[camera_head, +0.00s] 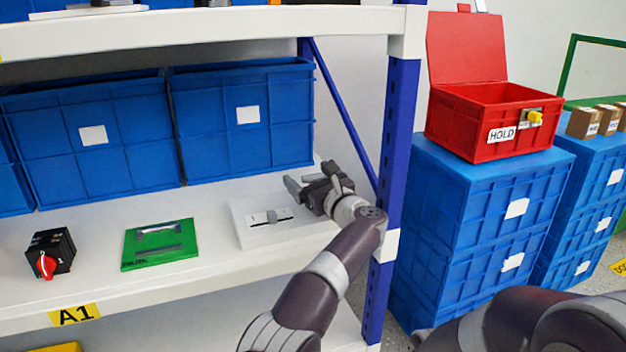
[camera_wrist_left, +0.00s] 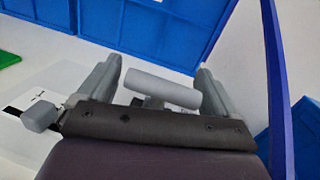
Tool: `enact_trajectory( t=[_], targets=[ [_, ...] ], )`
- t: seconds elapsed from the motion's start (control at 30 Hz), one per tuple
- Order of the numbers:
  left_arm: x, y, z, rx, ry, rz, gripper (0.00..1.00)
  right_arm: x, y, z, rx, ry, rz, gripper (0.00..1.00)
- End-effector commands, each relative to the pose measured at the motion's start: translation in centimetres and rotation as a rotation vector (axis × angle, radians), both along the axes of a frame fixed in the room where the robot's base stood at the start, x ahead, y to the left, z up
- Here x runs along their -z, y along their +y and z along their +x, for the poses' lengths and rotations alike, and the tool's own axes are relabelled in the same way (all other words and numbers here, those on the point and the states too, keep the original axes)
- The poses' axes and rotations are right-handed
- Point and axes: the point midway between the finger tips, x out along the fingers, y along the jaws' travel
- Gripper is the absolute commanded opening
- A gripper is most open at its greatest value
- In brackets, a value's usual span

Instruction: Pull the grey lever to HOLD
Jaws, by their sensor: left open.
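In the left wrist view, a grey cylindrical handle (camera_wrist_left: 162,88), apparently the grey lever, lies crosswise between the fingers of my left gripper (camera_wrist_left: 155,90). The fingers are apart, one at each end of the handle; I cannot tell whether they touch it. In the head view my left gripper (camera_head: 312,180) is over the right part of a white panel (camera_head: 250,238) on the shelf and hides the handle. The panel also carries a slider with a small grey knob (camera_head: 271,216). A HOLD label (camera_head: 501,134) shows on a red box at the right. My right gripper is out of view.
A green plate (camera_head: 160,262) and a black box with a red knob (camera_head: 47,265) stand left of the panel. Blue crates (camera_head: 245,145) stand behind. A blue shelf post (camera_head: 398,150) is close to the right of my left arm. The open red box (camera_head: 470,125) stands on blue crates.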

Motion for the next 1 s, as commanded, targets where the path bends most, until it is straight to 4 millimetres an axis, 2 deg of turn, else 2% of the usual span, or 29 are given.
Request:
enact_trajectory(
  t=[0.13,0.23,0.5,0.6,0.77,1.0],
  targets=[
    [0.1,-0.6,-0.9,0.002,0.002,0.0,0.92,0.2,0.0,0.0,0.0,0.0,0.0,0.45],
    [0.1,-1.2,-2.3,0.003,0.001,0.001,0.92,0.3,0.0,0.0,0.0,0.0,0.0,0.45],
    [-0.2,-4.1,-8.4,0.003,0.002,0.002,0.92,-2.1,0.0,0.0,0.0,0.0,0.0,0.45],
    [0.0,-4.8,-10.0,0.002,0.0,0.001,0.92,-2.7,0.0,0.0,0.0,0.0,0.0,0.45],
    [0.4,-5.4,-11.3,0.0,-0.001,0.0,0.92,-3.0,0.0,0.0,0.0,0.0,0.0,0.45],
    [0.5,-5.4,-11.4,-0.001,-0.001,0.0,0.92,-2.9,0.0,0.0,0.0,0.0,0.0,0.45]
  ],
)
